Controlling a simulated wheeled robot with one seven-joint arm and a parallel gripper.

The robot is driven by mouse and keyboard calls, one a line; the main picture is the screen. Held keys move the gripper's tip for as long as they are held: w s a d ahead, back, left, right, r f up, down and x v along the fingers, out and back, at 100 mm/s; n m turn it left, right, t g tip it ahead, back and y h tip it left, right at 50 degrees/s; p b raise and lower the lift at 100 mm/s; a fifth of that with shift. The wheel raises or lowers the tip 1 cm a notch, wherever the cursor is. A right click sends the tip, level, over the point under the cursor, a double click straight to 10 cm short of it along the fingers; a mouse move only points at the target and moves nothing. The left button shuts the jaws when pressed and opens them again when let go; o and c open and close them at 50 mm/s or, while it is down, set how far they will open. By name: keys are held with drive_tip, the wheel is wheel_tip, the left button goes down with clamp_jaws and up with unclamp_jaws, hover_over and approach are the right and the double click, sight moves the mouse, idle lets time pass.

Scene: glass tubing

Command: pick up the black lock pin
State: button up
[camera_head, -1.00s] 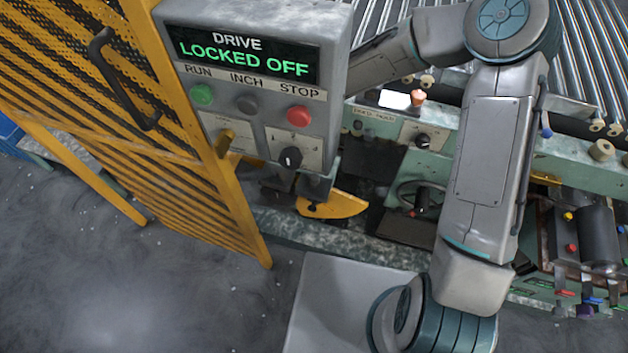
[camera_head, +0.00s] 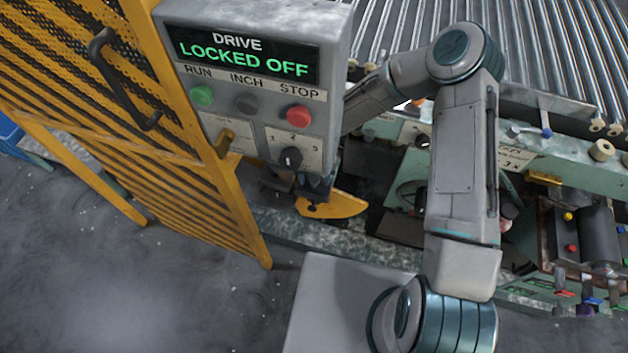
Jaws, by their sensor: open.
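I cannot make out the black lock pin for certain. A black knob (camera_head: 290,158) sits on the front of the grey control box, and another small dark knob (camera_head: 422,141) shows on the green machine beside my arm. My forearm runs left from the elbow and passes behind the control box. My gripper is hidden there, so its place relative to the pin cannot be seen. A yellow curved plate (camera_head: 333,205) shows below the box, with dark, unclear parts just above it.
The control box (camera_head: 330,45) reads "LOCKED OFF" and blocks the view behind it. A yellow mesh guard (camera_head: 150,140) stands at left. Rollers (camera_head: 560,45) lie at the back right. A unit with coloured knobs (camera_head: 571,248) stands at right. Grey floor (camera_head: 150,290) is open in front.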

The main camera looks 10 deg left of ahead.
drive_tip(key=shift+f, duration=0.35)
drive_tip(key=shift+c, duration=0.3)
drive_tip(key=c, duration=1)
wheel_tip(320, 180, up, 10)
drive_tip(key=p, duration=0.7)
drive_tip(key=shift+r+p, duration=0.1)
drive_tip(key=shift+p, duration=0.2)
